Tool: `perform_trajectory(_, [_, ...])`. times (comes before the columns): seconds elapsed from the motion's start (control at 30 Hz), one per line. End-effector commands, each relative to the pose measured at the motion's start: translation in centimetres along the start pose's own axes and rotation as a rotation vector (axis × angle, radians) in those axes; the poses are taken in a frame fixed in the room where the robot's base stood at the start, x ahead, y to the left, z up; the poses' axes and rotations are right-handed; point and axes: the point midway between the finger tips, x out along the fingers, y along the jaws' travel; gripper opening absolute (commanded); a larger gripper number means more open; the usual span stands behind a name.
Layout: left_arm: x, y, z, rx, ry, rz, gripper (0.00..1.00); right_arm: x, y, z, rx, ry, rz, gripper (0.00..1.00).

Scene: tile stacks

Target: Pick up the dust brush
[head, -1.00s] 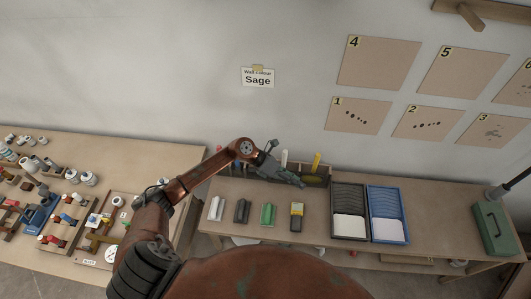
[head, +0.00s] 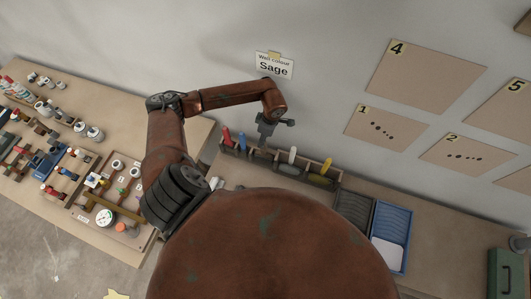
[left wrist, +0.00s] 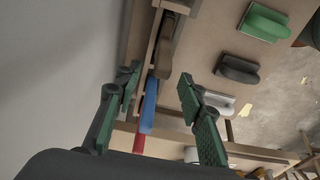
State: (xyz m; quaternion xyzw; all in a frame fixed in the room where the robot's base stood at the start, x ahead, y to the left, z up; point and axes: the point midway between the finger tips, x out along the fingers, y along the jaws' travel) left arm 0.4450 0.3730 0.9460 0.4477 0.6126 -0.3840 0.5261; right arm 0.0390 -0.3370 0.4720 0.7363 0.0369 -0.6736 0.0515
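A wooden tool rack (head: 337,181) stands at the back of the bench against the wall. In the head view it holds a red handle (head: 227,137), a blue handle (head: 242,142), a white handle (head: 292,155) and a yellow piece (head: 325,167). The left wrist view shows a brown wooden piece (left wrist: 165,50) in the rack, possibly the dust brush; I cannot tell for sure. My left gripper (head: 266,142) points down over the rack. In the left wrist view its fingers (left wrist: 160,88) are apart and empty, with the blue handle (left wrist: 149,105) below. My right gripper is out of view.
A cluttered second table (head: 120,143) is at left. The wall is close behind.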

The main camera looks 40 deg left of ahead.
Motion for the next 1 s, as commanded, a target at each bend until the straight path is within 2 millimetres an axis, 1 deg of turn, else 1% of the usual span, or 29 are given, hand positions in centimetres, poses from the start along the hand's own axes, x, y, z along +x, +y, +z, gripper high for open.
perform_trajectory(0.2, [2.6,-0.4,0.7,-0.001,-0.003,-0.004,0.36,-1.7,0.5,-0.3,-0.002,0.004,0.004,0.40])
perform_trajectory(0.3, [4.1,-0.2,0.8,-0.001,-0.003,-0.002,0.36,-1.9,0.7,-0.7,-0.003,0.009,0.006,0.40])
perform_trajectory(0.37, [4.7,-0.2,0.7,-0.001,-0.001,-0.001,0.36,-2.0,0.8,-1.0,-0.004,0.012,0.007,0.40])
perform_trajectory(0.47, [5.1,-0.2,0.9,0.002,-0.002,0.000,0.36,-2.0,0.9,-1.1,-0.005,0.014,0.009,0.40])
perform_trajectory(0.67, [5.2,-0.1,0.9,0.003,-0.002,0.001,0.36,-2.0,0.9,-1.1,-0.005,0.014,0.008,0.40])
perform_trajectory(1.0, [5.2,-0.1,0.8,0.002,-0.002,0.001,0.13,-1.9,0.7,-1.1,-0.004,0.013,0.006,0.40])
